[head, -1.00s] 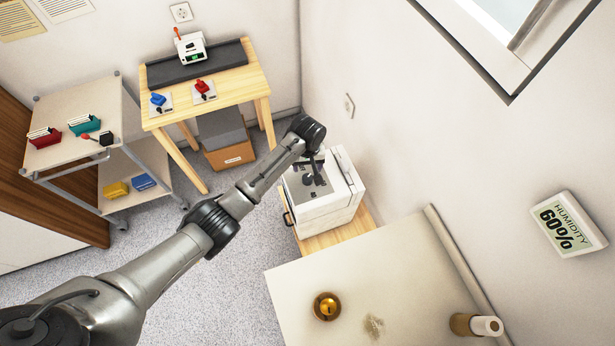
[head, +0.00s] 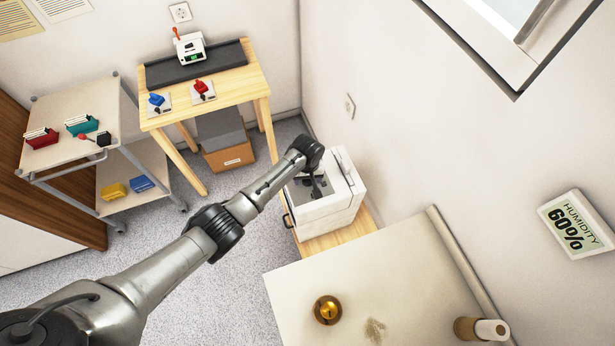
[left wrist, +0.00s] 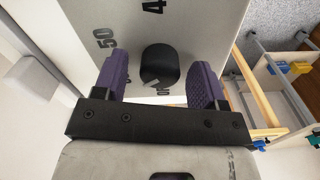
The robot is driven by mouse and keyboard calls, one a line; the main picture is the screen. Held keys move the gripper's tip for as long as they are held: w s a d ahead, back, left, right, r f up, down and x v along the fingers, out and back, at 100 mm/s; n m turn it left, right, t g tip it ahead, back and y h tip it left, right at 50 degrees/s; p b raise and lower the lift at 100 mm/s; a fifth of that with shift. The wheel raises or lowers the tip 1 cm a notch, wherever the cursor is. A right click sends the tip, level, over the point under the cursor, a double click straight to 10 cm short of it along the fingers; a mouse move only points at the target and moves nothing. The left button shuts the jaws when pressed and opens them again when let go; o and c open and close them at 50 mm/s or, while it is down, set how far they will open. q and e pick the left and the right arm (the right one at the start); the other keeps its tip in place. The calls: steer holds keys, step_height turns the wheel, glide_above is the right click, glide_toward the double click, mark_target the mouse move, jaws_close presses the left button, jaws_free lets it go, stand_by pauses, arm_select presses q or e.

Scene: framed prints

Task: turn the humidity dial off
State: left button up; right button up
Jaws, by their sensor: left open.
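The humidity dial (left wrist: 160,64) is a black round knob on a grey panel marked 50 and a partly cut-off 4. It shows in the left wrist view, with a small light mark at its lower edge. My left gripper (left wrist: 160,72) is open, its purple-padded fingers on either side of the knob with gaps showing. In the head view my left gripper (head: 313,186) is over the top panel of the white humidifier-like box (head: 328,213), and the arm partly hides the panel. A wall display (head: 578,224) reads HUMIDITY 60%. My right gripper is not in view.
A pale table (head: 400,270) with a brass round object (head: 327,310) and a roll (head: 482,329) stands in front of the box. A wooden bench (head: 220,95) and a cart (head: 75,105) are at the back left. Walls close in behind and right of the box.

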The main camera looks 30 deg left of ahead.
arm_select(q)
steer(key=c, duration=0.9)
steer(key=n+p, duration=0.2)
steer(key=p, duration=0.1)
steer(key=shift+r+n, duration=0.2)
steer(key=shift+n, duration=0.1)
steer(key=n+p, duration=0.1)
steer(key=n, duration=0.1)
steer(key=shift+n+p, duration=0.3)
steer(key=n+p, duration=0.1)
steer(key=n, duration=0.2)
steer(key=shift+f, duration=0.15)
steer(key=shift+n+p, duration=0.4)
steer(key=shift+n, duration=1.4)
steer(key=shift+f, duration=0.1)
steer(key=o, duration=0.9)
